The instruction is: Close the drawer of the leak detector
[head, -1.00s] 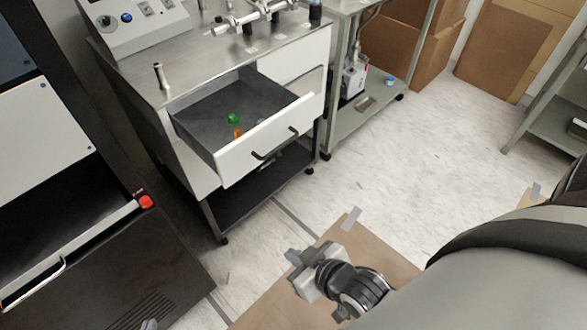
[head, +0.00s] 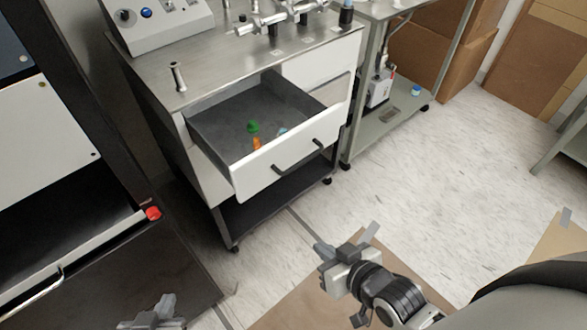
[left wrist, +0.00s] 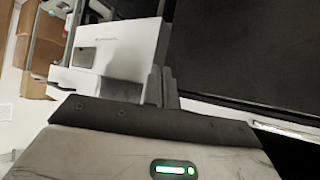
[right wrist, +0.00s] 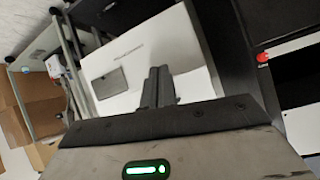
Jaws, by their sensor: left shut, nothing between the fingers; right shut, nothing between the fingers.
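The leak detector's drawer (head: 290,163) is pulled open in the head view, with a white front, a black handle (head: 298,157) and a grey inside. A green item (head: 253,127), an orange item (head: 256,143) and a light blue item lie in it. It sits in a white and steel cart (head: 215,62). My right gripper (head: 322,250) is shut and empty, in front of and below the drawer, apart from it. My left gripper (head: 168,302) is shut and empty at the bottom edge, left of the drawer. Both wrist views show shut fingers before white panels.
A dark cabinet with a red button (head: 153,213) stands at the left. A control box (head: 160,22) and metal piping (head: 265,22) are on the cart top. A grey shelf cart (head: 385,128) and cardboard boxes (head: 440,50) stand at the back right.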

